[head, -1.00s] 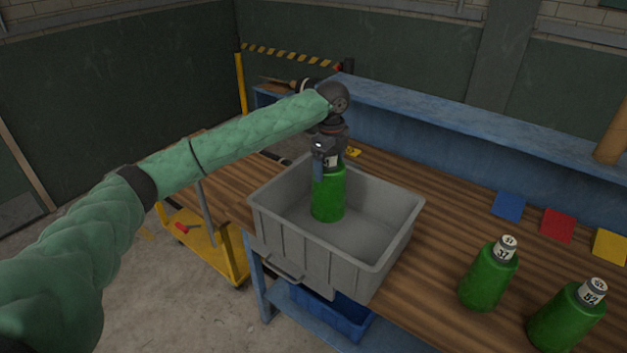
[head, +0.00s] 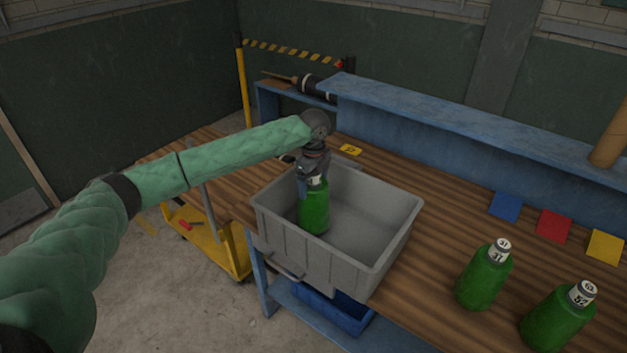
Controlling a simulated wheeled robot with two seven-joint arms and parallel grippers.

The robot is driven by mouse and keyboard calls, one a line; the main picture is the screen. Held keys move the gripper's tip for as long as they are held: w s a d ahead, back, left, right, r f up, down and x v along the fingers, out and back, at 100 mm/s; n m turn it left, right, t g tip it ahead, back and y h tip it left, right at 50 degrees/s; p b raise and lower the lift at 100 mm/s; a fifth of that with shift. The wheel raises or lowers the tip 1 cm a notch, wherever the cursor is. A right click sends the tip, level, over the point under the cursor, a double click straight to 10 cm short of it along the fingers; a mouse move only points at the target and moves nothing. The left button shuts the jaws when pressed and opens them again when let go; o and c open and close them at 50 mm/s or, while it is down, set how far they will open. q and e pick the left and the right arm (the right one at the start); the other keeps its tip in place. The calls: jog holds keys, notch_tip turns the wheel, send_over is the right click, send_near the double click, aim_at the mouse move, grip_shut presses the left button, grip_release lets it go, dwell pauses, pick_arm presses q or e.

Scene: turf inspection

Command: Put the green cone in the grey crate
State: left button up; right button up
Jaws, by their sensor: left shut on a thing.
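No green cone shows; the green things are bottle-shaped, with pale numbered necks. My left gripper (head: 311,183) is shut on the neck of one green bottle (head: 314,213). The bottle hangs roughly upright inside the grey crate (head: 300,251), in its left part. I cannot tell whether its base touches the crate floor. The crate stands at the bench's left front edge, and the rest of it is empty. Two more green bottles, one marked 37 (head: 484,278) and one marked 52 (head: 557,318), stand on the bench to the right. My right gripper is not in view.
Blue (head: 507,206), red (head: 553,226) and yellow (head: 605,246) squares lie along the back of the wooden bench. A raised blue shelf (head: 450,125) runs behind. A blue bin (head: 335,312) sits below, and a yellow cart (head: 213,240) stands at left.

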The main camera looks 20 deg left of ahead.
pick_arm(q)
jog(key=shift+f, duration=0.1)
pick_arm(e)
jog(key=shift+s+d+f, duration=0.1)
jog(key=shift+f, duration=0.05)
pick_arm(q)
jog(key=o, duration=1.7)
jog(key=shift+f, duration=0.1)
jog(key=shift+o, duration=0.9)
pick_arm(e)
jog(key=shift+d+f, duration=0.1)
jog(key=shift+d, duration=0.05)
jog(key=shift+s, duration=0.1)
pick_arm(q)
jog(key=shift+r, duration=0.3)
notch_tip(320, 180, up, 11)
jog(key=b, duration=0.4)
jog(key=shift+f, duration=0.15)
jog(key=shift+r+b, duration=0.35)
jog(key=shift+r, duration=0.1)
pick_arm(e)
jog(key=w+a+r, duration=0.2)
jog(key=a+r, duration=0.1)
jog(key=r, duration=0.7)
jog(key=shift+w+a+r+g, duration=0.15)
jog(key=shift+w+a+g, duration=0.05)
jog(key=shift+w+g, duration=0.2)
